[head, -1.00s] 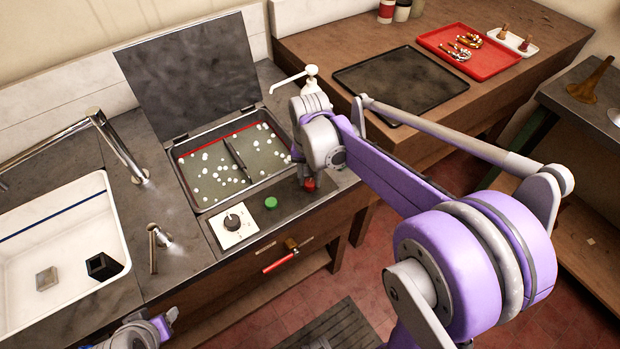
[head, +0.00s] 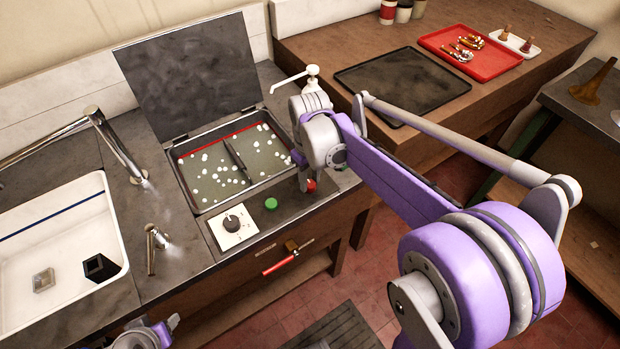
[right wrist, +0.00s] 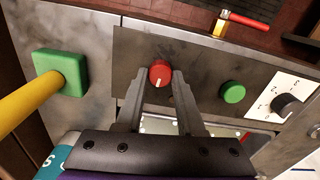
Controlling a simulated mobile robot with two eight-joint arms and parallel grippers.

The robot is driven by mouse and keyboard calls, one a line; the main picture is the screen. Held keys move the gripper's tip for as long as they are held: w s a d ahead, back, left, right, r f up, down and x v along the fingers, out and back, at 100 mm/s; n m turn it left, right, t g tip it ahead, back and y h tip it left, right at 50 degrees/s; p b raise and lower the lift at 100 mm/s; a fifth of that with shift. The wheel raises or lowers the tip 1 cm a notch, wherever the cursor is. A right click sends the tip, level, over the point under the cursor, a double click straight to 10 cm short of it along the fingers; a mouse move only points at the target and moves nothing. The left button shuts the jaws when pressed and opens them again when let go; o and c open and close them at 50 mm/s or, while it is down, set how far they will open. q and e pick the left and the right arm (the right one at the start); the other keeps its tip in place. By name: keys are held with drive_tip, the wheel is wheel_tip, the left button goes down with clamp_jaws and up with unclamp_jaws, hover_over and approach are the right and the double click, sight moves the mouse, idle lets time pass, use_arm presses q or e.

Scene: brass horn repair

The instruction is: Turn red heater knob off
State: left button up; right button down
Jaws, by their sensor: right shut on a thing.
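The red heater knob (head: 310,185) sits on the metal control panel at the front right of the tank, partly hidden by my right gripper (head: 305,178). In the right wrist view the red knob (right wrist: 160,74) has a pale mark on its lower part. My right gripper (right wrist: 160,80) is shut on the knob, with one finger on each side. My left gripper (head: 150,335) is only partly in view at the bottom edge, and its fingers cannot be made out.
A green button (head: 271,204) and a black dial (head: 232,223) on a white plate are left of the knob. The tank (head: 190,190) with white floating balls lies behind. A red-handled valve (head: 280,264) juts out below the panel. A soap pump (head: 312,80) stands behind my right gripper.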

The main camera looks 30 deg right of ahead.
sight(310, 183)
drive_tip(key=shift+n, duration=0.5)
drive_tip(key=c, duration=0.5)
unclamp_jaws()
wheel_tip(310, 183, up, 11)
drive_tip(key=shift+f+p, duration=0.1)
drive_tip(key=shift+p, duration=0.25)
drive_tip(key=s+a+f+m+t, duration=0.1)
drive_tip(key=s+a+f, duration=0.1)
drive_tip(key=s+f, duration=0.2)
drive_tip(key=s+a+f+m+t, duration=0.1)
drive_tip(key=s+a+f+t, duration=0.1)
drive_tip(key=s, duration=0.4)
drive_tip(key=s+a+f+m+t, duration=0.1)
drive_tip(key=s+a+f+t, duration=0.1)
drive_tip(key=s+f, duration=0.3)
drive_tip(key=shift+s+a+f, duration=0.3)
drive_tip(key=shift+s+a, duration=0.15)
